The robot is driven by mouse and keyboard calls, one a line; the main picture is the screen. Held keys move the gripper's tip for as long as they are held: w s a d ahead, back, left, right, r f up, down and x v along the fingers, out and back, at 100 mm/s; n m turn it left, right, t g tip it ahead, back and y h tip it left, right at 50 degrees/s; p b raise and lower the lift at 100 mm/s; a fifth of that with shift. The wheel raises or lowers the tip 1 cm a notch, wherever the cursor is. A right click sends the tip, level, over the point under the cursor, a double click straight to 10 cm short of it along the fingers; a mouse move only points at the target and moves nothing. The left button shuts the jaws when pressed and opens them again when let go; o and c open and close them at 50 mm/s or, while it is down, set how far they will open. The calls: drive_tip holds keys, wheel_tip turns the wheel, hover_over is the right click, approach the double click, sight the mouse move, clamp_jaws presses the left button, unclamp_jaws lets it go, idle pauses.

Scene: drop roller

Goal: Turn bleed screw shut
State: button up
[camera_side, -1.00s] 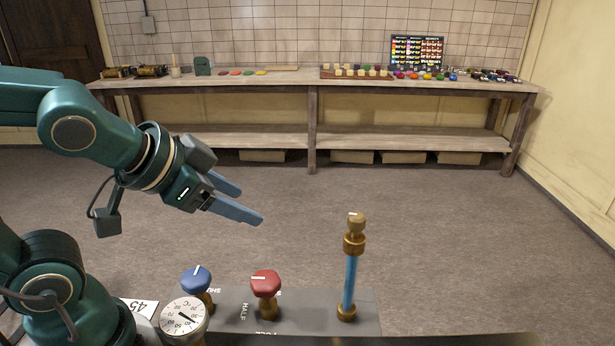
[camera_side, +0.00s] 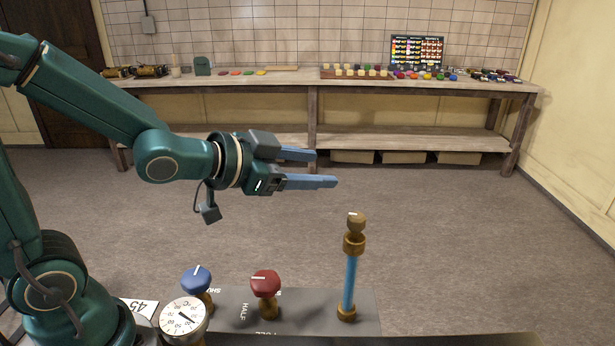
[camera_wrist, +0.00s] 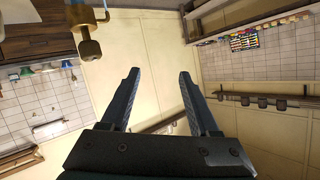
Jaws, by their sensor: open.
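The brass bleed screw (camera_side: 356,223) sits on a brass fitting atop an upright blue tube (camera_side: 350,281) at the right of the panel, with a pale mark on its top. A brass knob that looks like the screw shows at the upper left of the wrist view (camera_wrist: 90,47), left of the fingers. My gripper (camera_side: 326,168) is open and empty, pointing right, above and left of the screw in the side view, apart from it. In the wrist view its two fingers (camera_wrist: 158,75) are spread with nothing between them.
A blue knob (camera_side: 196,279), a red knob (camera_side: 265,284) and a round dial gauge (camera_side: 184,318) stand left of the tube on the dark panel (camera_side: 320,314). A wooden bench (camera_side: 300,79) with small parts stands far back. The space around the screw is clear.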

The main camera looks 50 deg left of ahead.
sight(356, 226)
drive_tip(key=d+f+m+h, duration=0.1)
drive_tip(key=d+h, duration=0.1)
drive_tip(key=d+f+m+h, duration=0.1)
drive_tip(key=d+h, duration=0.1)
drive_tip(key=h, duration=0.1)
drive_tip(key=d+f+t+h, duration=0.1)
drive_tip(key=d+h, duration=0.2)
drive_tip(key=shift+d+f+m, duration=0.1)
drive_tip(key=shift+f+m, duration=0.25)
drive_tip(key=shift+m, duration=0.05)
drive_tip(key=shift+n+h, duration=0.3)
drive_tip(key=shift+n, duration=0.2)
drive_tip(key=shift+w+d+f, duration=0.5)
drive_tip(key=shift+w+d, duration=0.25)
drive_tip(key=shift+w, duration=0.15)
drive_tip(key=shift+w+d+f, duration=0.5)
drive_tip(key=shift+w+d, duration=0.2)
drive_tip(key=shift+w, duration=0.2)
clamp_jaws()
